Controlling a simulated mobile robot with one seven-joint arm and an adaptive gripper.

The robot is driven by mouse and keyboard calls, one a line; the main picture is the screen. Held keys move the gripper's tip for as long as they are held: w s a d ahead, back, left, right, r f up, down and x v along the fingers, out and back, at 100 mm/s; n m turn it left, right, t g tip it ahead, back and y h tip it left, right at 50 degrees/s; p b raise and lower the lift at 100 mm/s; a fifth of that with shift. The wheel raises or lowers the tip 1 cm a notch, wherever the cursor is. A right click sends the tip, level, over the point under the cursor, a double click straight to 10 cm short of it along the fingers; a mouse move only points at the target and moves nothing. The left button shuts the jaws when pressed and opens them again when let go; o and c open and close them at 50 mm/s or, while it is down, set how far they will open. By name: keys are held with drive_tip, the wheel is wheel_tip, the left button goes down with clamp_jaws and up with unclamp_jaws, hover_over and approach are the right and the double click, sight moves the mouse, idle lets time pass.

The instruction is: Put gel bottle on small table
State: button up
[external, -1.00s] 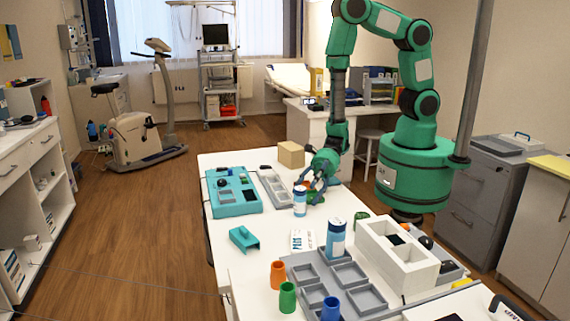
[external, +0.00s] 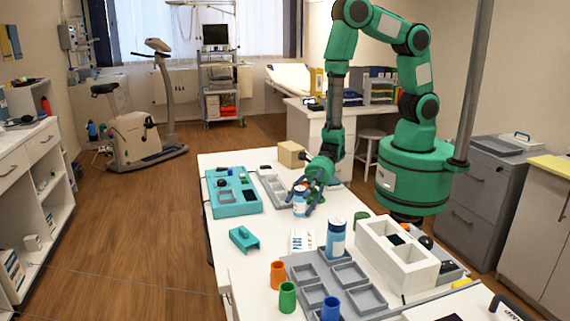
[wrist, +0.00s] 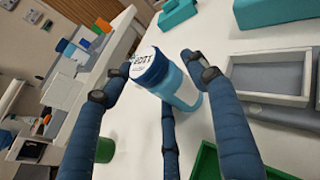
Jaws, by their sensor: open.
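A blue and white bottle (external: 299,204), which may be the gel bottle, stands on the long white table (external: 262,262). My gripper (external: 307,194) is at this bottle, pointing down. In the wrist view the bottle (wrist: 186,92) lies between the spread blue fingers of my gripper (wrist: 155,82), its printed white lid facing the camera. The fingers are open; I cannot tell whether any touches it. A second blue and white bottle (external: 336,238) stands nearer the camera. I cannot tell which surface is the small table.
A teal panel (external: 233,190) and a cardboard box (external: 291,154) are farther back. A grey tray (external: 352,300), a white divided box (external: 410,269) and orange (external: 278,274), green (external: 287,297) and blue (external: 330,308) cups crowd the near end. A round stool (external: 370,134) stands behind the table.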

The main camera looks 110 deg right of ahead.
sight(305, 188)
drive_tip(key=shift+c, duration=0.2)
drive_tip(key=c, duration=1.1)
drive_tip(key=shift+r, duration=0.1)
drive_tip(key=shift+r, duration=0.55)
drive_tip(key=shift+s+d+r+p, duration=0.1)
drive_tip(key=shift+s+r+p, duration=0.1)
drive_tip(key=shift+r+p, duration=0.35)
drive_tip(key=shift+s+d+r+p, duration=0.1)
drive_tip(key=shift+s+r+p, duration=0.1)
drive_tip(key=shift+r, duration=0.5)
drive_tip(key=s+d+r+p, duration=0.1)
drive_tip(key=s+d, duration=0.3)
drive_tip(key=s, duration=1)
drive_tip(key=shift+s+d+p, duration=0.2)
drive_tip(key=shift+s+p, duration=0.05)
drive_tip(key=shift+p, duration=0.2)
drive_tip(key=shift+r, duration=0.1)
